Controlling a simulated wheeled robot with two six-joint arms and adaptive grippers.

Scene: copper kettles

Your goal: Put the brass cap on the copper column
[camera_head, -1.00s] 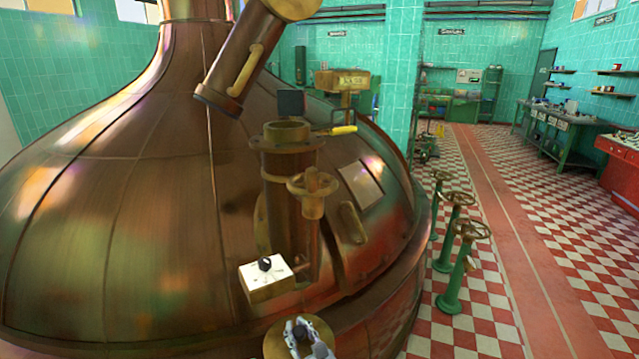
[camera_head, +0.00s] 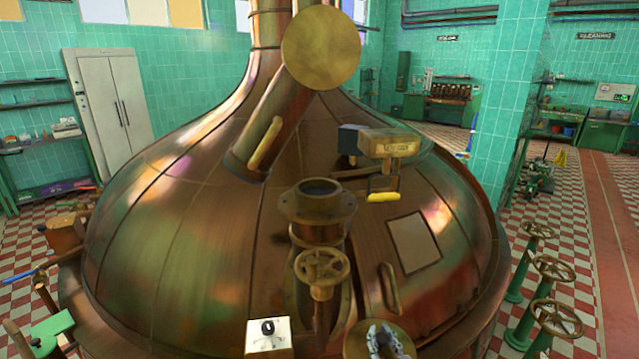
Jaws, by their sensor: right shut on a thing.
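The copper column (camera_head: 315,232) stands upright near the middle of the head view, in front of the big kettle. Its wide flanged top shows a dark open mouth. A brass handwheel (camera_head: 323,268) sits on its front side. The brass cap (camera_head: 362,345) is a round, dull gold disc at the bottom edge, cut off by the frame. My right gripper (camera_head: 384,340), grey, is shut on the cap, over its middle, and hides part of it. Gripper and cap are below and to the right of the column in the picture, apart from its top. My left gripper is not in view.
The copper kettle (camera_head: 180,240) fills the middle. A slanted copper tube with a brass disc end (camera_head: 320,48) rises behind the column. A yellow-handled lever (camera_head: 383,196) is right of the column top. A white-faced box (camera_head: 268,334) is low left of the cap. Green valve posts (camera_head: 520,270) stand at right.

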